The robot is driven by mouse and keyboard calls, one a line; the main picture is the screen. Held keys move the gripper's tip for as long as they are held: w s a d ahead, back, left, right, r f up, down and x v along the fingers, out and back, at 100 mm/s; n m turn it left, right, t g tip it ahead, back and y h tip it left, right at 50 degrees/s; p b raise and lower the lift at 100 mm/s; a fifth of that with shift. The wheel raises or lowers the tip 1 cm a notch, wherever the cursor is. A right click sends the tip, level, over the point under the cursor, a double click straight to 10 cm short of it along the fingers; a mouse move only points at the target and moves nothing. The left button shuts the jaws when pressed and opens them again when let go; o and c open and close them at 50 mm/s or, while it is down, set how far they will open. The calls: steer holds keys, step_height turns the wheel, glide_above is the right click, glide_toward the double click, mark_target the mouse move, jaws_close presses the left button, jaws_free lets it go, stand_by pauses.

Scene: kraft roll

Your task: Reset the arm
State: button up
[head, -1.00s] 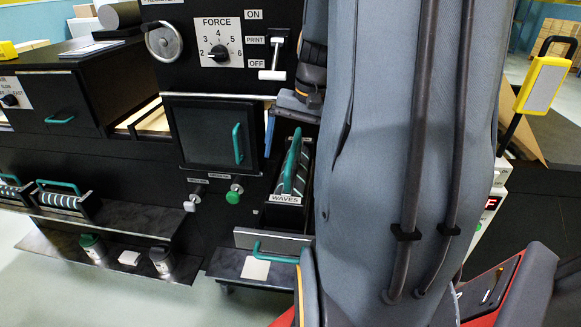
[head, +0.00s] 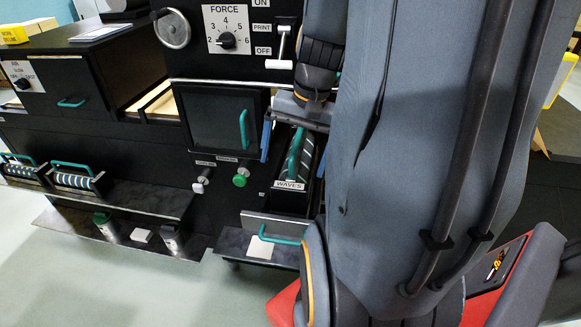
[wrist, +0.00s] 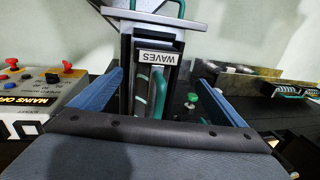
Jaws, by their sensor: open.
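My gripper (head: 293,163) is open at the front of the black machine. Its two blue fingers stand apart, one on each side of the striped roller cassette labelled WAVES (head: 290,186). In the wrist view my gripper (wrist: 160,77) shows both fingers apart, with the WAVES cassette (wrist: 157,58) and its teal handle between and beyond them. I cannot tell whether the fingers touch it. My grey arm covers the right half of the head view.
A dark door with a teal handle (head: 243,130) is left of my gripper. The FORCE dial (head: 227,40) and a white PRINT lever (head: 279,63) are above. Two other cassettes (head: 75,180) sit on the left shelf. Floor is clear at lower left.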

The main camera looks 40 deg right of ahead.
steer(key=shift+s+a+r+p, duration=0.25)
steer(key=shift+s+a+p, duration=0.4)
steer(key=shift+s+a, duration=0.5)
steer(key=shift+w+f+b, duration=0.1)
steer(key=shift+w+b, duration=0.05)
steer(key=shift+b, duration=0.45)
steer(key=shift+a+b, duration=0.25)
steer(key=shift+b, duration=0.55)
steer(key=s+b, duration=0.1)
steer(key=b, duration=0.1)
steer(key=a+b, duration=0.1)
steer(key=b, duration=0.2)
steer(key=shift+s+a+r, duration=0.2)
steer(key=shift+s+a, duration=0.05)
steer(key=shift+s, duration=0.1)
